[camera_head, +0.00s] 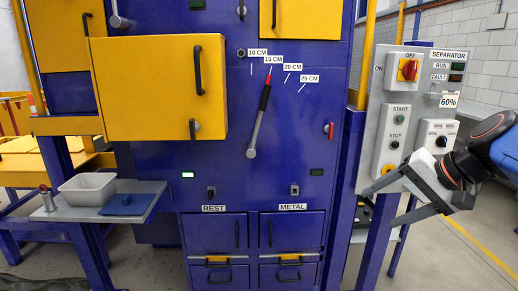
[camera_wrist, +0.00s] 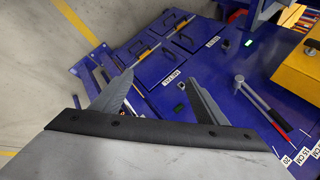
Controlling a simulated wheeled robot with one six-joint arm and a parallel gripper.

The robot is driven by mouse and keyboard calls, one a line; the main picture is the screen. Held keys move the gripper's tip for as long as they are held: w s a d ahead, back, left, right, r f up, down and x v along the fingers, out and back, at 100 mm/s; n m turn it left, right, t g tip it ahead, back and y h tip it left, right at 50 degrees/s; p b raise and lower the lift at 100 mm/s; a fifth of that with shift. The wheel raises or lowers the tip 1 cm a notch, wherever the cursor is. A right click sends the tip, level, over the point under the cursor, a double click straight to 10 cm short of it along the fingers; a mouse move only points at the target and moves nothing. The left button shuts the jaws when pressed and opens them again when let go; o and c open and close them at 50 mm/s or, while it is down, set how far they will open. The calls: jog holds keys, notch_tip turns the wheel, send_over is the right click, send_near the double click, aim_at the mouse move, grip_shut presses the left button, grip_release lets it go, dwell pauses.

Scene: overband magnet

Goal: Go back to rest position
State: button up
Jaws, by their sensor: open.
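My gripper (camera_head: 388,196) is at the right of the head view, in front of the lower part of the grey separator control panel (camera_head: 397,112). Its two grey fingers are spread apart with nothing between them. In the wrist view, my gripper (camera_wrist: 162,88) shows both fingers apart, with the blue machine front (camera_wrist: 225,75) beyond them. Whether a fingertip touches the panel or its post cannot be told.
The blue cabinet has a lever (camera_head: 259,120) by a centimetre scale, an open yellow door (camera_head: 160,88), and REST (camera_head: 214,230) and METAL (camera_head: 292,230) drawers. A side shelf (camera_head: 95,214) at left holds a white tray (camera_head: 88,182). Floor (camera_head: 470,235) is free at the right.

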jog(key=s+f+n+g+h, duration=0.1)
jog(key=s+f+n+h, duration=0.4)
jog(key=s+f, duration=0.8)
notch_tip(320, 180, down, 2)
jog(key=shift+a+f+n+g, duration=0.2)
jog(key=shift+a+n+g, duration=0.15)
jog(key=shift+n, duration=0.65)
